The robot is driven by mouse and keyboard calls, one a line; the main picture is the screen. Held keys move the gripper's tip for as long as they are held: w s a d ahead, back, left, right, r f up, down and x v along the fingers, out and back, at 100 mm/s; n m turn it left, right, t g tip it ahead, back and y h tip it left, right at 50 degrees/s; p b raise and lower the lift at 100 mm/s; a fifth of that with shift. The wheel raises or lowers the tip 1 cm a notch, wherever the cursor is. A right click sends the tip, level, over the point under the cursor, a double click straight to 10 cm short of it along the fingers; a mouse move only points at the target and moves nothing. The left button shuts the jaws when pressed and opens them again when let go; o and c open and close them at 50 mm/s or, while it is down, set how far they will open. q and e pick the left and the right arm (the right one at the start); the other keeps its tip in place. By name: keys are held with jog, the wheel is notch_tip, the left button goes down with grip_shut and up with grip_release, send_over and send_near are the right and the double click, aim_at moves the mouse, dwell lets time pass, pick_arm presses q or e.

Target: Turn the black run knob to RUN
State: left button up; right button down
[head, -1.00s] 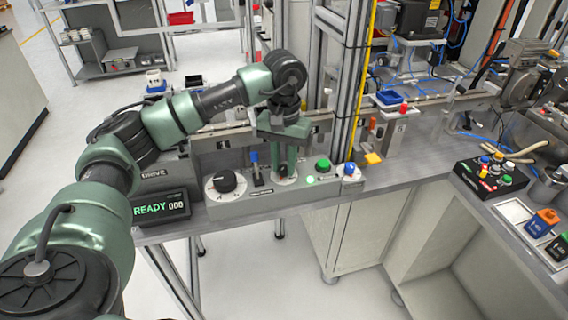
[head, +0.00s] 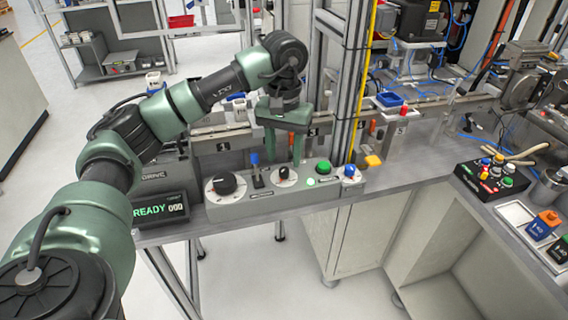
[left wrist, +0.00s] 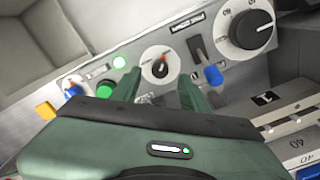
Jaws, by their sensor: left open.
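The small black knob (head: 283,173) with a red-orange pointer sits on a round white dial on the grey control box. It also shows in the left wrist view (left wrist: 160,69), its pointer aimed toward the upper right there; the dial lettering is too small to read. My left gripper (head: 284,160) is open and empty, its two green fingers pointing down just above and behind the knob. In the left wrist view its fingers (left wrist: 160,88) stand to either side below the dial, apart from the knob. My right gripper is not in view.
A metal post (head: 345,90) stands close right of my gripper.

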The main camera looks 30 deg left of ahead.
aim_at(284, 169)
pick_arm(q)
jog(key=shift+r, duration=2.05)
